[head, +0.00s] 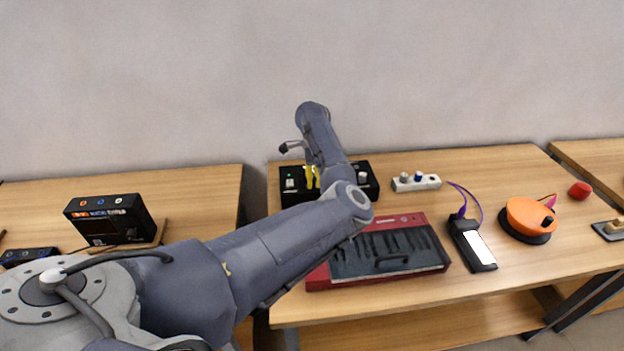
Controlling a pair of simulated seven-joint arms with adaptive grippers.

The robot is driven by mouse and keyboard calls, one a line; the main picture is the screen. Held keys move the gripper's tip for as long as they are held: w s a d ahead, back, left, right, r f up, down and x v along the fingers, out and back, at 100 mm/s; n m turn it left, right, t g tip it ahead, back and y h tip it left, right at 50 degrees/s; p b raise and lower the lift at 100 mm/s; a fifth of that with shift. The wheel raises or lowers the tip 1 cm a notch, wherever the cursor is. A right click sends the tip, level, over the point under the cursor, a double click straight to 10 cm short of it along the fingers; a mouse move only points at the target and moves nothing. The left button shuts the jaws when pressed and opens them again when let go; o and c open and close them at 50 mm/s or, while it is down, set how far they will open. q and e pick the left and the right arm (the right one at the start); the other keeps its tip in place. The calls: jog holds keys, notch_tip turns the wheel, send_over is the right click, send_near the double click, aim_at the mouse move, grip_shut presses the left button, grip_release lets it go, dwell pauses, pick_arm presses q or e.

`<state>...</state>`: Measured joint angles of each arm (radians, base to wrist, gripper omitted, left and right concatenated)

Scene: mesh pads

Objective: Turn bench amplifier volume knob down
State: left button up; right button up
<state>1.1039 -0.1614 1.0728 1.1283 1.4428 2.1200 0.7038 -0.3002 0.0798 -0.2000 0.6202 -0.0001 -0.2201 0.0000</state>
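A black box that looks like the bench amplifier (295,198) stands at the back left of the middle table, against the wall. A small green light and a pale control show on its left part. A light round knob (363,177) shows on its right part. My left arm reaches across from the lower left and hides the middle of the box. My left gripper (312,177), with yellow parts showing, is at the box's front, left of the light knob. Whether it touches anything is hidden, and its opening is not clear. My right gripper is out of view.
A red case with a dark top (425,222) lies in front of the box, partly under my arm. To the right are a white block with knobs (402,185), a black handheld device (463,232) and an orange disc (523,216). Bare wood lies between them.

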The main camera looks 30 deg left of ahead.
pick_arm(q)
jog(key=o, duration=0.4)
jog(key=shift+a, duration=0.15)
jog(key=shift+o, duration=0.2)
jog(key=shift+r, duration=0.1)
notch_tip(320, 180, up, 12)
dwell(0.5)
